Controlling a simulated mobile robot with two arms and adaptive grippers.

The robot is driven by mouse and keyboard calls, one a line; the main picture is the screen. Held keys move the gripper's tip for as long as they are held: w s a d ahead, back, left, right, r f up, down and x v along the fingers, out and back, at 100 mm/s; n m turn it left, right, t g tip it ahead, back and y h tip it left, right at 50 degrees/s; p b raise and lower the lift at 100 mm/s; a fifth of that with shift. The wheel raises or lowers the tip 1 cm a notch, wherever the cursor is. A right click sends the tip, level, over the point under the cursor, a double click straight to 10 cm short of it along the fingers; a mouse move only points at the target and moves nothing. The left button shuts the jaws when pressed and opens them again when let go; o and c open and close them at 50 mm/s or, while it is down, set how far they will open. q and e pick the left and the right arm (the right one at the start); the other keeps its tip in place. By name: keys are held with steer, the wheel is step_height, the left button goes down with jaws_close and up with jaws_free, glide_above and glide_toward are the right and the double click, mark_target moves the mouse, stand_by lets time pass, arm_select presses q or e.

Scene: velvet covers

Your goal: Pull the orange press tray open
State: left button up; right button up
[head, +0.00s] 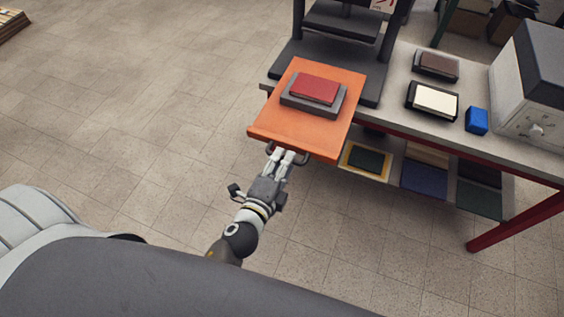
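The orange press tray (286,131) sticks out from the black press, its near part hanging past the bench's front edge. A dark handle (302,159) runs along its front edge. On the tray lies a grey block (322,109) with a red book or cover (315,89) on top. My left gripper (282,155) is at the handle, its pale fingers closed around the bar just below the tray's front edge. The fingertips are partly hidden at the tray edge. My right gripper is not in view.
The black press (287,57) stands on the grey bench (398,85). A brown block (436,66), a cream pad in a black frame (434,101), a blue block (476,121) and a grey machine (535,90) sit to the right.

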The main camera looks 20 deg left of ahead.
arm_select(q)
steer(key=s+r, duration=0.1)
steer(key=s, duration=0.6)
steer(key=shift+a+r, duration=0.15)
steer(key=shift+r, duration=0.05)
steer(key=shift+s, duration=0.1)
steer(key=s+f+n+g, duration=0.2)
steer(key=s+f+n, duration=0.1)
steer(key=f, duration=0.7)
steer(key=s+d+f+n+g+p, duration=0.1)
steer(key=s+f+n+g, duration=0.15)
steer(key=f, duration=0.75)
steer(key=s+f+n+g, duration=0.2)
steer(key=s+f+g, duration=0.15)
steer(key=f, duration=0.65)
steer(key=s+a+f+n+g, duration=0.3)
steer(key=s+f, duration=0.4)
steer(key=s, duration=0.3)
steer(key=s+a+f+n+g+p, duration=0.1)
steer(key=s+a+f+n+g, duration=0.2)
steer(key=s, duration=0.7)
steer(key=a+f+n, duration=0.2)
steer(key=a+f, duration=0.1)
steer(key=f, duration=0.1)
steer(key=shift+s+a+f+g+y, duration=0.15)
steer(key=shift+s+f+g+y, duration=0.15)
steer(key=shift+f+g, duration=0.1)
